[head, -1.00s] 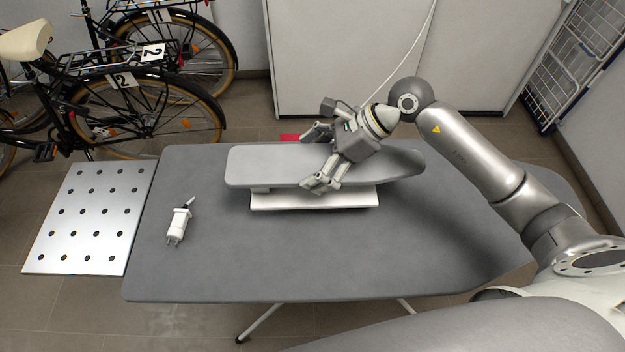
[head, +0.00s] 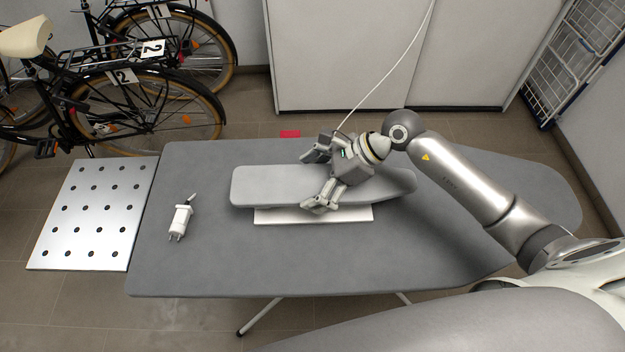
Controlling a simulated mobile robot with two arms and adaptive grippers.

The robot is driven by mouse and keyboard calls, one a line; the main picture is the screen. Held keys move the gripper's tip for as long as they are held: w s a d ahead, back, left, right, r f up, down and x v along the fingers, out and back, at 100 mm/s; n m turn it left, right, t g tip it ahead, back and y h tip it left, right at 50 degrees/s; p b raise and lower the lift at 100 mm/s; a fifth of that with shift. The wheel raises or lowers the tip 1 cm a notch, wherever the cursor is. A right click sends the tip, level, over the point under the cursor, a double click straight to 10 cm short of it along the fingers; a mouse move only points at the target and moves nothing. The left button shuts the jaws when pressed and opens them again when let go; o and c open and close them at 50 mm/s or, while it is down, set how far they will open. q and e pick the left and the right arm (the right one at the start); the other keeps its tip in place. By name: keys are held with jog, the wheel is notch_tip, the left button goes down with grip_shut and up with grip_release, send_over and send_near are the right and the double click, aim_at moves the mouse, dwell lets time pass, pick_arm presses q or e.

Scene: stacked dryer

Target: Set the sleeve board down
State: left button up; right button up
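The fingertips' contact is partly hidden. My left gripper is not in view.
A white plug-like device (head: 180,222) lies on the ironing board at the left. A perforated metal plate (head: 92,215) adjoins its left end. Bicycles (head: 140,105) stand behind at left, and a white cabinet (head: 345,60) at the back. The front and right of the ironing board are clear.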

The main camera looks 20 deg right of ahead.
jog(key=shift+r, duration=0.15)
jog(key=b+v, duration=0.1)
jog(key=v, duration=1)
jog(key=shift+d+b, duration=0.1)
jog(key=shift+b, duration=0.2)
jog(key=shift+s+d+r, duration=0.15)
jog(key=shift+d+r, duration=0.1)
jog(key=shift+r, duration=0.1)
